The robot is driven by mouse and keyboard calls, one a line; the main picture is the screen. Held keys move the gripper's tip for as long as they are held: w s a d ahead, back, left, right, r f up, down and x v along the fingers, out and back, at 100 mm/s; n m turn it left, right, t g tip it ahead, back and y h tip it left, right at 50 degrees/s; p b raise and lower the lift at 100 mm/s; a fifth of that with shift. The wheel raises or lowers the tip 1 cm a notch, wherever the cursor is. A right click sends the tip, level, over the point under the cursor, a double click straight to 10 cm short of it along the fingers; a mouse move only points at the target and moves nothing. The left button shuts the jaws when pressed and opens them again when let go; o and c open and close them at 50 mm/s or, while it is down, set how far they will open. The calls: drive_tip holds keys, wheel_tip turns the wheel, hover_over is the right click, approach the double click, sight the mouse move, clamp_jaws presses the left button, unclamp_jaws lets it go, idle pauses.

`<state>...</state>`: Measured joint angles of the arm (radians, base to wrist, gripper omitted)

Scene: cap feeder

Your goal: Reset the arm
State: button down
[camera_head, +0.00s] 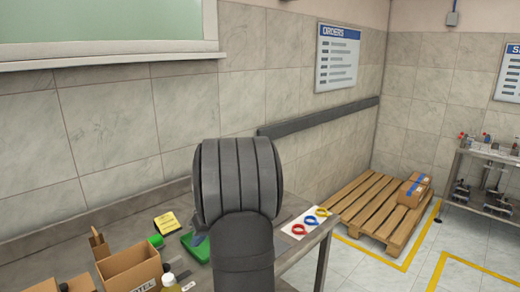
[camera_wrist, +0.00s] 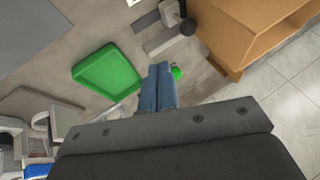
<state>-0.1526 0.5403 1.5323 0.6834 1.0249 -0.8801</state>
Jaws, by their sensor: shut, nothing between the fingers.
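My gripper (camera_wrist: 159,68) shows in the wrist view as two blue fingers lying together, with nothing between them. The fingers are over the workbench, beside a green tray (camera_wrist: 108,72) and apart from it as far as I can tell. A small green object (camera_wrist: 176,73) shows just right of the fingertips; I cannot tell what it is. In the head view my dark arm fills the middle and hides most of the gripper and part of the green tray (camera_head: 196,246).
An open cardboard box (camera_head: 130,268) and a bottle (camera_head: 170,284) stand at the bench's front left. A yellow card (camera_head: 166,223) lies behind. Coloured rings (camera_head: 310,220) lie on a white sheet at right. A wooden pallet (camera_head: 372,212) with boxes stands on the floor beyond.

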drive_tip(key=a+x, duration=0.1)
drive_tip(key=x, duration=0.7)
drive_tip(key=shift+s+a, duration=0.2)
drive_tip(key=shift+s, duration=0.3)
